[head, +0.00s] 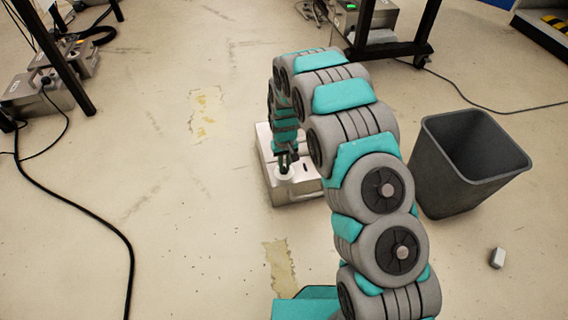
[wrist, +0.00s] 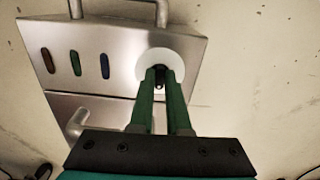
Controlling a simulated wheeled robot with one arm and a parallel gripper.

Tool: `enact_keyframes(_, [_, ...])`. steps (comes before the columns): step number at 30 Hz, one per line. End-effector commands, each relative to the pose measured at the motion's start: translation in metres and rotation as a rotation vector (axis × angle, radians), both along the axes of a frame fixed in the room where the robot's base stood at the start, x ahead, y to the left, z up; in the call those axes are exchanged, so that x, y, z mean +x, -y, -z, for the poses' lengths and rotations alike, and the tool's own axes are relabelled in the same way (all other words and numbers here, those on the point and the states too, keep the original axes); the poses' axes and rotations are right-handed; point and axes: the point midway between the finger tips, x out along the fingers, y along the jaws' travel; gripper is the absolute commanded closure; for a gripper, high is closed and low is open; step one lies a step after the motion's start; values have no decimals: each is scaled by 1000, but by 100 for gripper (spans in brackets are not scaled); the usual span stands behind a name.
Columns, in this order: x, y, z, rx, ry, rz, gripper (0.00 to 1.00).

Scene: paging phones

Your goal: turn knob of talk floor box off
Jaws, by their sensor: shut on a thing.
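The talk floor box (head: 273,180) is a metal box on the floor near the middle of the head view, partly hidden behind my arm. In the wrist view the box (wrist: 120,50) has a sloped top with a handle at its back edge and another at the front. The knob (wrist: 159,78) is dark and sits on a round white disc (wrist: 145,62). My gripper (wrist: 161,80) has its two green fingers closed on the knob. In the head view my gripper (head: 286,162) reaches down to the white disc (head: 294,173).
A black cable (head: 95,222) lies at left. Floor left of the box is clear.

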Motion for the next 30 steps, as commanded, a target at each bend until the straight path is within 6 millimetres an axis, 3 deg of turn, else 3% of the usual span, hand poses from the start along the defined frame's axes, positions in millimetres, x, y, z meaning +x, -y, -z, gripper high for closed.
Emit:
enact_keyframes(18, [2,2,0,1,1,-552,100])
enact_keyframes(30, [3,3,0,0,0,-740,100])
